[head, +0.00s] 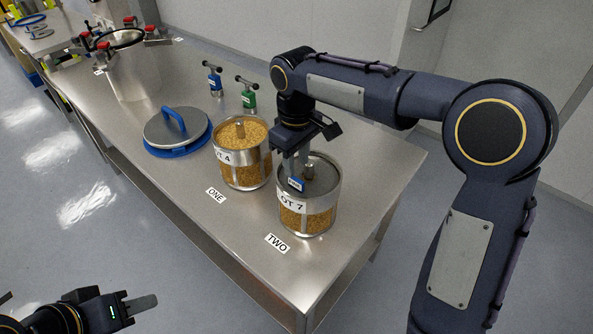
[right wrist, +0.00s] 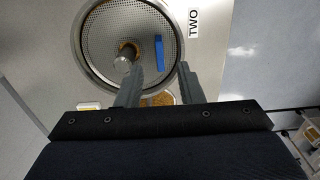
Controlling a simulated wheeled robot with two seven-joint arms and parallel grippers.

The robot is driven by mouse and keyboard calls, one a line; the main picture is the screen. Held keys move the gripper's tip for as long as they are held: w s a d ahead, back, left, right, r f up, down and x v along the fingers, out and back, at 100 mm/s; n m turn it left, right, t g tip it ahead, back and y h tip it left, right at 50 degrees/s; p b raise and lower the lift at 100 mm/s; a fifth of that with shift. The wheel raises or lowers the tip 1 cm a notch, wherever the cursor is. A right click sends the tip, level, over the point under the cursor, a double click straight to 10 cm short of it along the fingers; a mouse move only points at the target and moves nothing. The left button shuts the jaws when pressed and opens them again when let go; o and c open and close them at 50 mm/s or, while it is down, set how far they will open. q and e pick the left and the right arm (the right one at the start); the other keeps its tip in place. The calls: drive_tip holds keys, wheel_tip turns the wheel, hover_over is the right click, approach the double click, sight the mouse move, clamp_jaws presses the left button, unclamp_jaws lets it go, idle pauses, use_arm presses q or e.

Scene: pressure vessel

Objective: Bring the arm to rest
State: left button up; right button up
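My right gripper (head: 297,170) points down over the steel basket marked LOT 7 (head: 318,226) at label TWO. In the right wrist view its two fingers (right wrist: 158,75) are spread apart. A small blue piece (right wrist: 158,52) stands inside the basket's rim, beyond the fingertips, with clear space on both sides; in the head view it shows just below the fingers (head: 295,184). A grey perforated plate (right wrist: 100,45) with a central post covers the basket's inside. My left gripper (head: 135,305) is low at the bottom left, partly cut off and clear of the table; its finger gap is not clear.
A grain-filled basket marked LOT 4 (head: 243,175) stands close by at ONE. A blue-rimmed lid (head: 175,130), blue (head: 214,80) and green (head: 249,95) handled tools, and an open vessel with red-knobbed clamps (head: 132,72) stand farther back. The steel table (head: 375,165) is bare at the right.

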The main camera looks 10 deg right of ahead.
wheel_tip(320, 180, up, 3)
drive_tip(key=shift+f, duration=0.2)
drive_tip(key=shift+s+d+r, duration=0.1)
drive_tip(key=shift+d+r, duration=0.05)
drive_tip(key=s+d+r+m+t+y, duration=0.2)
drive_tip(key=s+d+m, duration=0.2)
drive_tip(key=s+d, duration=0.55)
drive_tip(key=s+f+m+t+y, duration=0.1)
drive_tip(key=s+f+m, duration=0.1)
drive_tip(key=s, duration=0.5)
drive_tip(key=s+f+m+t, duration=0.2)
drive_tip(key=s+f+m, duration=0.1)
drive_tip(key=s, duration=0.5)
drive_tip(key=shift+s+a+f+t+y, duration=0.15)
drive_tip(key=shift+f+t+y, duration=0.2)
drive_tip(key=shift+f, duration=0.45)
